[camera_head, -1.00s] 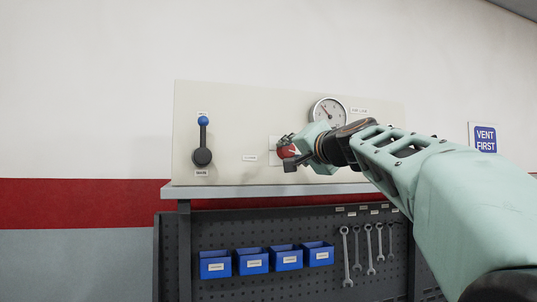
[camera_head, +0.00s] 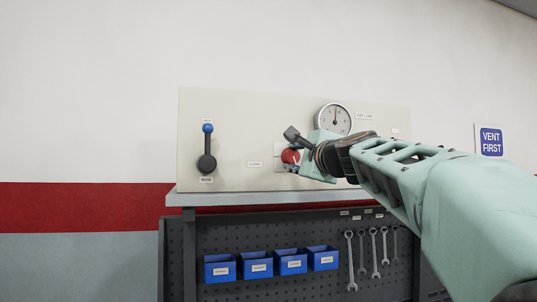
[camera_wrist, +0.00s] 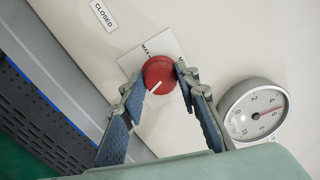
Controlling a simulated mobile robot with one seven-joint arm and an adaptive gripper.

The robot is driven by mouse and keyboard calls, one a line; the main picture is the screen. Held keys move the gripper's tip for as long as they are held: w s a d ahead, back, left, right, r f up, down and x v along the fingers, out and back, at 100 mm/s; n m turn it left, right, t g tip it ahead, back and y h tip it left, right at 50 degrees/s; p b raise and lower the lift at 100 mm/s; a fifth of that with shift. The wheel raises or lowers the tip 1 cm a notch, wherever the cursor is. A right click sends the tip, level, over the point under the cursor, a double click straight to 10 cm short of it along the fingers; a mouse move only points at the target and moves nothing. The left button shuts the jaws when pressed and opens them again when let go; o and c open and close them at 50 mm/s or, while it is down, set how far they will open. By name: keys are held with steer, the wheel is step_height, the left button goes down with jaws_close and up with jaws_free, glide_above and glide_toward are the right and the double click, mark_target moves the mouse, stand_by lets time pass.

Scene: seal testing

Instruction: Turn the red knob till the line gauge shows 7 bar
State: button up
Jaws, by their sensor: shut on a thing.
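The red knob (camera_head: 290,156) sits on the cream panel, left of my wrist in the head view. My gripper (camera_wrist: 157,78) is shut on it, one finger on each side. In the wrist view the knob (camera_wrist: 159,72) shows a white pointer line towards the lower left, over a white plate marked MAX. The line gauge (camera_head: 332,119) is above and right of the knob; its needle stands nearly upright. In the wrist view the gauge (camera_wrist: 254,114) runs to 10, and its red needle points close to the 6; the exact value is hard to read.
A blue-tipped lever (camera_head: 207,146) is at the panel's left. A CLOSED label (camera_wrist: 103,16) lies beside the knob. Below the grey ledge (camera_head: 270,197) are blue bins (camera_head: 256,265) and hanging wrenches (camera_head: 373,255). A VENT FIRST sign (camera_head: 490,141) is on the right wall.

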steer(key=m+p, duration=0.1)
steer(key=m, duration=0.2)
steer(key=m+p, duration=0.1)
steer(key=m, duration=0.1)
steer(key=shift+r+m, duration=0.2)
steer(key=shift+m, duration=0.2)
steer(key=shift+m+h+p, duration=0.4)
steer(key=shift+m+p, duration=0.65)
steer(key=shift+m, duration=0.95)
steer(key=shift+f, duration=0.1)
steer(key=o, duration=1.2)
steer(key=shift+c, duration=0.2)
steer(key=shift+r, duration=5)
